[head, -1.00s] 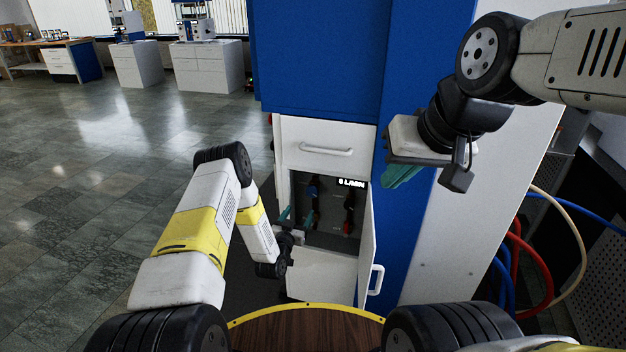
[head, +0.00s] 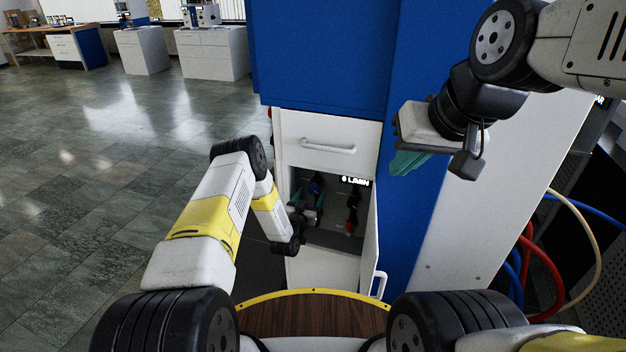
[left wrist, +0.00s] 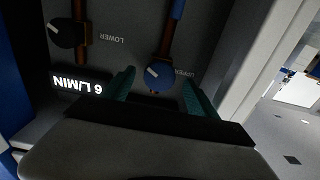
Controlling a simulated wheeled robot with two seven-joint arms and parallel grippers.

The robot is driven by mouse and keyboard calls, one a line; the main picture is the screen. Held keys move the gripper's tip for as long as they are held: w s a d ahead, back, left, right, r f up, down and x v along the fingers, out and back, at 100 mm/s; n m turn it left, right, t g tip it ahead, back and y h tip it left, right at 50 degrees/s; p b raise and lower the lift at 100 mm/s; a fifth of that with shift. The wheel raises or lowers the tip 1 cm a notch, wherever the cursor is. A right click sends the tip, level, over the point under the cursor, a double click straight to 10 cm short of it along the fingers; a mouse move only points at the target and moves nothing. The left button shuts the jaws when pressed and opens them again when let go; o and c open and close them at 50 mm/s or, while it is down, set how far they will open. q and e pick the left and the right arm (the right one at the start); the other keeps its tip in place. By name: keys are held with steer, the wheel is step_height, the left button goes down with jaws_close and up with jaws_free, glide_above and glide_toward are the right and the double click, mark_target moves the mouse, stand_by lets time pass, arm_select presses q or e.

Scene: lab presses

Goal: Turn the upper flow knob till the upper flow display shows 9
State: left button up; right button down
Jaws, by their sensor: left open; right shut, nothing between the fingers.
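The upper flow knob is a blue round knob with a white pointer mark, labelled UPPER, on a panel in the left wrist view (left wrist: 160,77). My left gripper (left wrist: 160,90) is open, its teal fingers on either side of this knob with gaps visible. In the head view my left gripper (head: 307,206) reaches into the open cabinet. A lit display (left wrist: 82,85), upside down in the left wrist view, reads L/MIN. In the head view this display (head: 355,181) appears to read 6, though the digit is small. My right gripper (head: 408,162) is shut and empty, outside the cabinet.
A black knob (left wrist: 67,33) labelled LOWER sits beside the upper knob. The white cabinet's open door (head: 370,245) stands at the right of the opening, and a closed drawer (head: 328,143) lies above. Hoses (head: 540,265) hang at far right. The floor at left is clear.

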arm_select(q)
steer(key=shift+x, duration=1.25)
steer(key=c, duration=1.4)
steer(key=shift+o, duration=0.2)
steer(key=shift+n, duration=0.3)
steer(key=n, duration=0.5)
steer(key=shift+n, duration=0.3)
steer(key=n, duration=0.5)
steer(key=shift+s, duration=0.1)
steer(key=shift+n, duration=0.4)
